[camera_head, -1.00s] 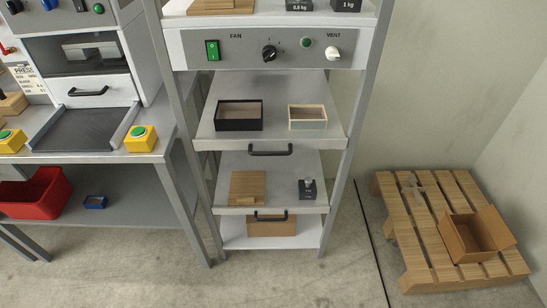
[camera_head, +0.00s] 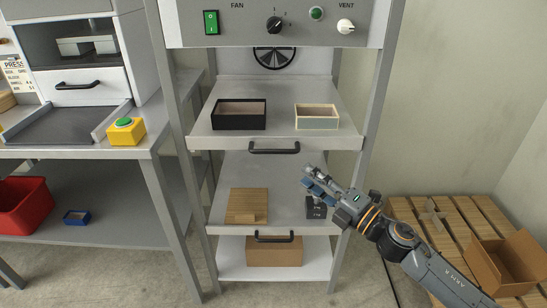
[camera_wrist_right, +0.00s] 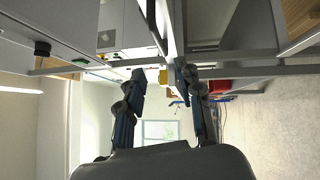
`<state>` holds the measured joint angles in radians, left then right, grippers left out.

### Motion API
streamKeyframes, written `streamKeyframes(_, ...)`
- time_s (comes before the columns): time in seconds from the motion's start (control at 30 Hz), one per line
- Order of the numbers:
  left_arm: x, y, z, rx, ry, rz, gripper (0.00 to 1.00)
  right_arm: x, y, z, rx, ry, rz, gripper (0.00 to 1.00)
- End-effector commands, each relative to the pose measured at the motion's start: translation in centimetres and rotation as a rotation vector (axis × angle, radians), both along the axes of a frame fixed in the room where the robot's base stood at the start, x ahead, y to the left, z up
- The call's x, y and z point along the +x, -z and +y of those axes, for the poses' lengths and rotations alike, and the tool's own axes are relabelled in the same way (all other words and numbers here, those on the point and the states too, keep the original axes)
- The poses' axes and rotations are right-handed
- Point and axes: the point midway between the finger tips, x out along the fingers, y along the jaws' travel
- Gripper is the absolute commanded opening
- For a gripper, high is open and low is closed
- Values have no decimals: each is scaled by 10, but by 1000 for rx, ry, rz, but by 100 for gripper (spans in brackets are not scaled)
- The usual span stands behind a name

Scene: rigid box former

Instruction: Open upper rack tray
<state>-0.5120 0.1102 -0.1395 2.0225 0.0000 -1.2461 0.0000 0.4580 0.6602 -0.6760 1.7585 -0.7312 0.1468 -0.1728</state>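The upper rack tray (camera_head: 275,124) is a grey shelf. On it sit a black-rimmed open box (camera_head: 238,115) and a smaller cream-rimmed box (camera_head: 317,117). Its black bar handle (camera_head: 274,148) is on the front edge. My right gripper (camera_head: 309,178) reaches in from the lower right and appears just below and right of that handle, apart from it. In the right wrist view the fingers of this gripper (camera_wrist_right: 160,76) are spread, with nothing between them. My left gripper is not in view.
The lower tray (camera_head: 236,224) holds a wooden board (camera_head: 248,203) and a dark weight (camera_head: 315,208), partly behind my gripper. A cardboard box (camera_head: 274,252) is on the bottom shelf. Rack posts flank the trays. A bench with a yellow button box (camera_head: 126,132) stands left, a pallet (camera_head: 459,213) right.

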Motion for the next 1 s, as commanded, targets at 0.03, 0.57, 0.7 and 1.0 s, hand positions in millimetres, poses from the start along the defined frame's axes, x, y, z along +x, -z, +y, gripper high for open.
streamKeyframes(0.03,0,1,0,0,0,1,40,5,-3,6,3,-2,-1,36)
streamKeyframes(0.57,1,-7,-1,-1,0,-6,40,77,-15,79,4,1,2,36)
streamKeyframes(0.7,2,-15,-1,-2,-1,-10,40,86,-17,87,4,1,4,36)
streamKeyframes(1.0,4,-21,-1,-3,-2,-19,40,89,-18,91,3,1,4,36)
